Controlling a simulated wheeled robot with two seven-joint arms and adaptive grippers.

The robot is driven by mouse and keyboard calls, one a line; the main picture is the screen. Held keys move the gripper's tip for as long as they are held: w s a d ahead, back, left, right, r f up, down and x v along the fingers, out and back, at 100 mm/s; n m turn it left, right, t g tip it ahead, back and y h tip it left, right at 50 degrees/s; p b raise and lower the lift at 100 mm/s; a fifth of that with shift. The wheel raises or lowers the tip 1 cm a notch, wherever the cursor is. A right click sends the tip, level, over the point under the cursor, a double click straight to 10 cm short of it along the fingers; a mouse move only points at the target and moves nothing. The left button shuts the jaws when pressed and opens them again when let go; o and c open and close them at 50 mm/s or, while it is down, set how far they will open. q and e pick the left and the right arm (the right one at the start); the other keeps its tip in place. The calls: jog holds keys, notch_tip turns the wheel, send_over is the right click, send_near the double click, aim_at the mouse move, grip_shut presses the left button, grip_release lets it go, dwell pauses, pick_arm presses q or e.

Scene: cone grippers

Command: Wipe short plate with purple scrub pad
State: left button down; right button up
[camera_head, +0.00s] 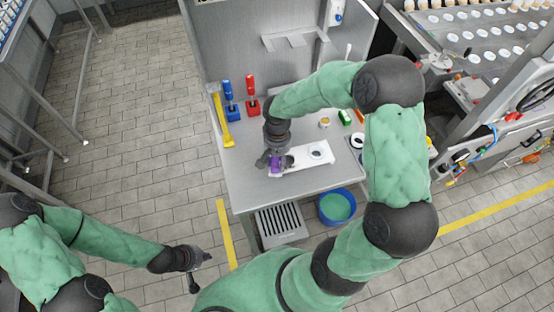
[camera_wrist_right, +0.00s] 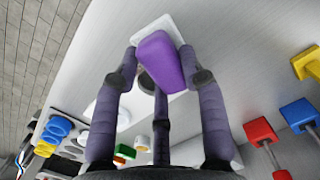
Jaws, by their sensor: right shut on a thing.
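The purple scrub pad (camera_head: 277,168) is between the fingers of my right gripper (camera_head: 275,161), over the left end of a white rectangular plate (camera_head: 297,160) on the table. In the right wrist view the purple pad (camera_wrist_right: 160,62) sits between the fingers of my right gripper (camera_wrist_right: 158,70), with a corner of the white plate (camera_wrist_right: 170,24) beyond it. I cannot tell whether the pad touches the plate. The gripper hides part of the plate's left end. My left gripper (camera_head: 198,262) is low at the left, away from the table, empty with its fingers apart.
The grey table (camera_head: 245,185) has a yellow tool (camera_head: 222,118), a blue tool (camera_head: 231,104) and a red tool (camera_head: 252,98) at its left. A round dark item (camera_head: 317,153) lies at the plate's right end. A blue bucket (camera_head: 337,206) stands below the front edge.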

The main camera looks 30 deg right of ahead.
aim_at(286, 169)
jog(key=shift+f+b, duration=0.8)
jog(key=shift+f, duration=0.2)
dwell(0.6)
jog(key=shift+s+d+r, duration=0.1)
jog(key=shift+s+d, duration=0.15)
jog(key=shift+d, duration=0.5)
jog(key=shift+s+d, duration=0.2)
jog(key=shift+d, duration=0.55)
jog(key=shift+s+d, duration=0.25)
jog(key=shift+d, duration=0.65)
jog(key=shift+s+d, duration=0.2)
jog(key=shift+d, duration=0.65)
jog(key=shift+s+d, duration=0.25)
jog(key=shift+d, duration=0.5)
jog(key=shift+s+d, duration=0.2)
jog(key=shift+d, duration=0.55)
jog(key=shift+f, duration=0.25)
jog(key=shift+a, duration=0.15)
jog(key=shift+w+a+r+b, duration=0.1)
jog(key=shift+w+a, duration=0.2)
jog(key=shift+a, duration=0.75)
jog(key=shift+w+a+r+b, duration=0.1)
jog(key=shift+w+a, duration=0.2)
jog(key=shift+a, duration=0.7)
jog(key=shift+w+a+b, duration=0.1)
jog(key=shift+w+a, duration=0.2)
jog(key=shift+a, duration=0.75)
